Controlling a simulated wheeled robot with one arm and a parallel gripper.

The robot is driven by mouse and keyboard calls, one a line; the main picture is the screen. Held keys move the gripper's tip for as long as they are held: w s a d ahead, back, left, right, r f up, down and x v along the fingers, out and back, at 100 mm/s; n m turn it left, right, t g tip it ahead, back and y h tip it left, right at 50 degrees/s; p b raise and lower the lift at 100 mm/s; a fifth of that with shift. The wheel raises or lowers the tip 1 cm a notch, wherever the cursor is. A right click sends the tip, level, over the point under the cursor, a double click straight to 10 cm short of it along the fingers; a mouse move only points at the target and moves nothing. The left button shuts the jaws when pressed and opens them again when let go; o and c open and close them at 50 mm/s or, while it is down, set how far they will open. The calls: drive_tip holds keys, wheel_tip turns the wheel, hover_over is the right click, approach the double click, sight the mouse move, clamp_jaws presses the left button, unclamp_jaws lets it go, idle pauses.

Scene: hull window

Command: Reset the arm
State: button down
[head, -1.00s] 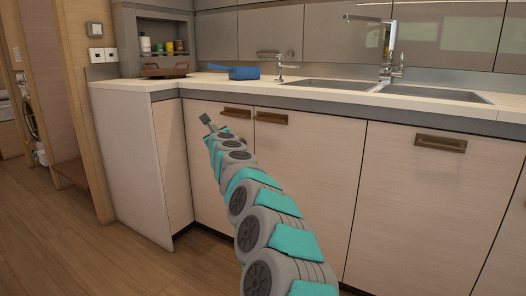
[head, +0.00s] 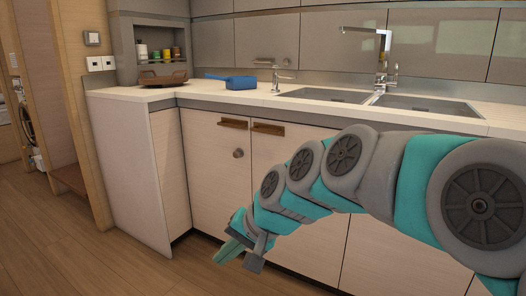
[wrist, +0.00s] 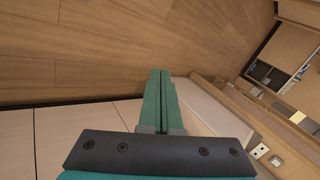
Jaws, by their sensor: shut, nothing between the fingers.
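My gripper (head: 228,252) is at the lower middle of the head view, in front of the white cabinet doors and low over the wood floor. My arm comes in from the right edge, bends over and slopes down to the left. In the wrist view my gripper's (wrist: 160,98) two green fingers lie together, shut, with nothing between them. In that view they point toward the wood floor and the base of the cabinets.
The white counter (head: 120,92) carries a brown tray (head: 163,80), a blue pan-like object (head: 238,81) and a double sink (head: 425,104) with a tap (head: 384,60). Open floor (head: 70,240) lies to the left.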

drive_tip(key=s+d+f+n+g+h+p, duration=0.1)
drive_tip(key=s+d+f, duration=0.4)
drive_tip(key=s+d, duration=0.6)
drive_tip(key=s+d+f+n+g+h, duration=0.1)
drive_tip(key=s+d+f+g+h, duration=0.3)
drive_tip(key=s+d, duration=0.7)
drive_tip(key=shift+s+d+f+h+p, duration=0.35)
drive_tip(key=shift+s+f+h, duration=0.55)
drive_tip(key=shift+s, duration=0.35)
